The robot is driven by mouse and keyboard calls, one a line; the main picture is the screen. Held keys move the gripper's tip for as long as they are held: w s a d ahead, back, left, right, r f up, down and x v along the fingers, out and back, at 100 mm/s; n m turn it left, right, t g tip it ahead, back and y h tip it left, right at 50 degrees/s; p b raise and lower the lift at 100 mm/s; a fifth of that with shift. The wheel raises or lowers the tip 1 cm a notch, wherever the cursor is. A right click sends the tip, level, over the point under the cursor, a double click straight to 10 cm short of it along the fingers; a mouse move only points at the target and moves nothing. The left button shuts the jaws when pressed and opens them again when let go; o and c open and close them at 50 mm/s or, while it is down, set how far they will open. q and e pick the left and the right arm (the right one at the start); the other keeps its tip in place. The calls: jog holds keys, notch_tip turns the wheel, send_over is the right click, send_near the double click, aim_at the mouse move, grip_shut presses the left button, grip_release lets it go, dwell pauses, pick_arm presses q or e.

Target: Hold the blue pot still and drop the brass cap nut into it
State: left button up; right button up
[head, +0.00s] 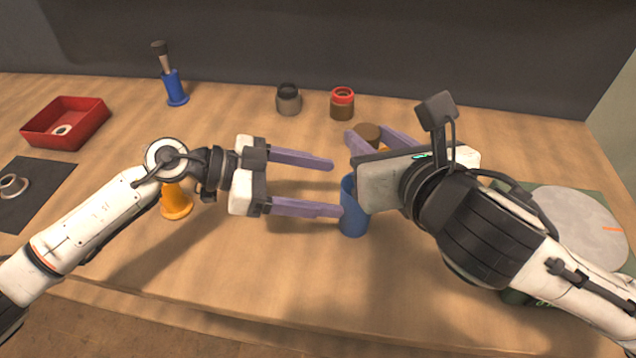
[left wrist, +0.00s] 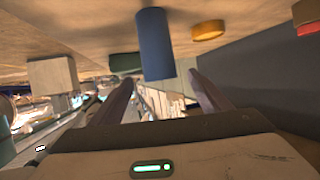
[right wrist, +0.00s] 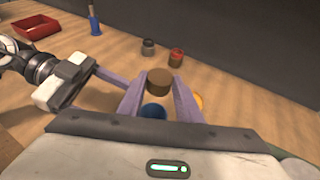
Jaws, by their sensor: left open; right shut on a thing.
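The blue pot (head: 352,218) stands on the bench, partly hidden by my right gripper in the head view. My left gripper (head: 336,187) is open, its fingers pointing at the pot and its tips close to it. In the left wrist view the pot (left wrist: 155,45) shows between the fingers; I cannot tell if they touch it. My right gripper (right wrist: 158,80) is shut on a brown, round piece, apparently the brass cap nut (right wrist: 160,76). The nut also shows in the head view (head: 368,131). In the right wrist view the pot (right wrist: 153,112) shows below the nut, between the fingers.
A red-lidded jar (head: 342,103) and a grey jar (head: 288,99) stand behind. A blue holder (head: 175,88), a red tray (head: 66,122) and an orange cone (head: 176,202) are on the left. A grey disc (head: 575,228) lies on the right. The front middle is clear.

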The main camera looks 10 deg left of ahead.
aim_at(354, 223)
pick_arm(q)
jog(key=x, duration=1.2)
jog(key=shift+s+a+f, duration=0.1)
jog(key=shift+f, duration=0.2)
jog(key=c, duration=1.2)
jog(key=shift+o, duration=0.2)
pick_arm(e)
notch_tip(354, 223, down, 7)
